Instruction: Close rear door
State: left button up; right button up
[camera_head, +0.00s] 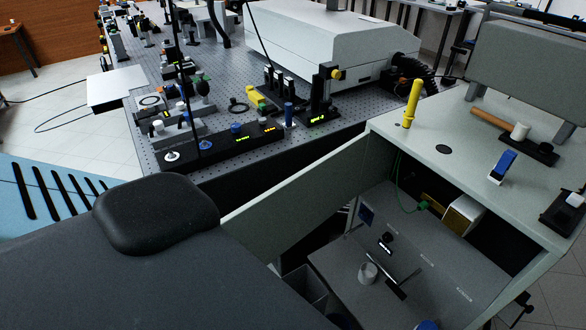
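A pale green door panel (295,198) stands open at the cabinet (468,151). It reaches from the cabinet's near left corner down and left toward the dark shape in the foreground. Its lower left end is partly hidden behind that shape. The cabinet's inside is exposed, with a grey surface (345,262), a white cylinder (368,272), a green cable (400,190) and a yellow-and-white box (463,214). I cannot make out either of my grippers in this view.
A perforated optics table (222,78) with a large white housing (325,45) and several instruments lies behind the door. A yellow post (411,102) and a blue-and-white item (502,166) stand on the cabinet top. Pale floor (85,135) is clear at left.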

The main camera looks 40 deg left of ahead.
aim_at(270, 223)
jog(key=k+j+z, duration=0.1)
jog(key=k+j, duration=0.15)
jog(key=j, duration=0.15)
jog(key=k+j+z, duration=0.1)
jog(key=j, duration=0.3)
jog(key=k+j, duration=0.1)
jog(key=j, duration=0.2)
jog(key=k+j+z, duration=0.1)
jog(key=j, duration=0.2)
jog(key=k+j, duration=0.15)
jog(key=j, duration=0.15)
jog(key=i+j+z, duration=0.1)
jog(key=j, duration=0.45)
jog(key=i+j+z, duration=0.1)
jog(key=j, duration=0.45)
